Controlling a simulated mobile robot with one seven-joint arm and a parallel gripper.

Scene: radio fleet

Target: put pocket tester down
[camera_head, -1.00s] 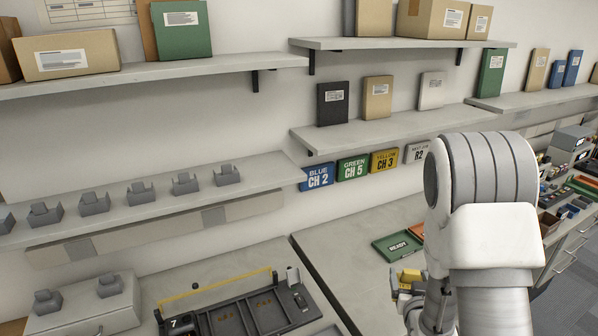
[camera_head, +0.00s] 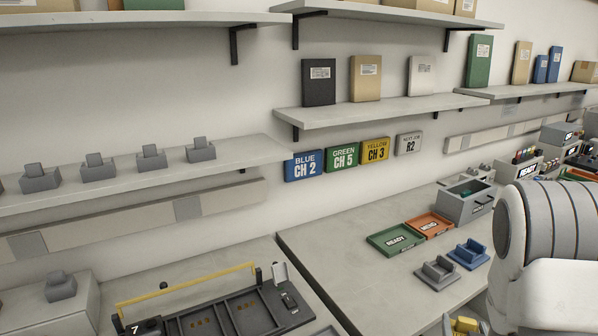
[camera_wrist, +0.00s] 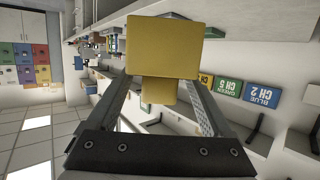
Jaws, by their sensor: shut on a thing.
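The pocket tester (camera_wrist: 162,42) is a yellow block with a smaller yellow part below it in the wrist view. My gripper (camera_wrist: 163,88) is shut on it, with one finger on each side. In the head view only a bit of the yellow tester (camera_head: 464,325) shows at the bottom edge, in front of the long bench. My arm hides the area to its right. I cannot tell from the head view how high the tester is above the bench.
On the bench are a green READY tray (camera_head: 395,240), an orange tray (camera_head: 429,225), a grey cradle (camera_head: 437,273), a blue cradle (camera_head: 468,254) and a grey bin (camera_head: 466,203). A dark rack with a yellow bar (camera_head: 220,318) lies left. Bare bench (camera_head: 345,255) lies between.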

